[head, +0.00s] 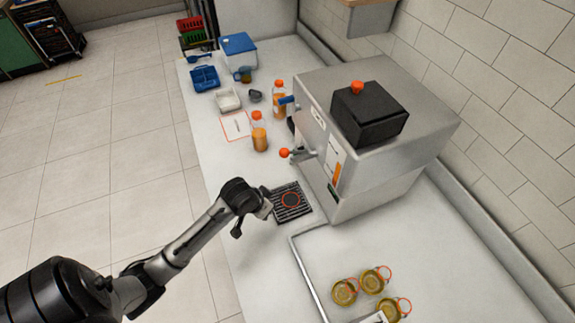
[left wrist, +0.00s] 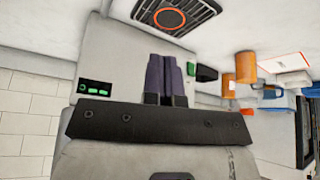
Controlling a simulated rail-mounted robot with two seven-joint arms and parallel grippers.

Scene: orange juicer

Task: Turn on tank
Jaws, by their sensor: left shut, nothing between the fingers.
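The juicer tank is a large silver box (head: 400,130) with a black cover (head: 370,113) and an orange knob on top. On its front low corner is a small dark panel with green lights (head: 333,193); the left wrist view shows this panel too (left wrist: 95,89), left of my fingers. My left gripper (head: 265,208) is beside the drip tray (head: 291,201), in front of the machine. Its dark fingers (left wrist: 166,60) are shut and empty, pointing along the machine's front, apart from the panel. My right gripper is out of view.
Several amber cups (head: 344,291) sit at the front right. The counter's left edge (head: 205,180) borders open floor.

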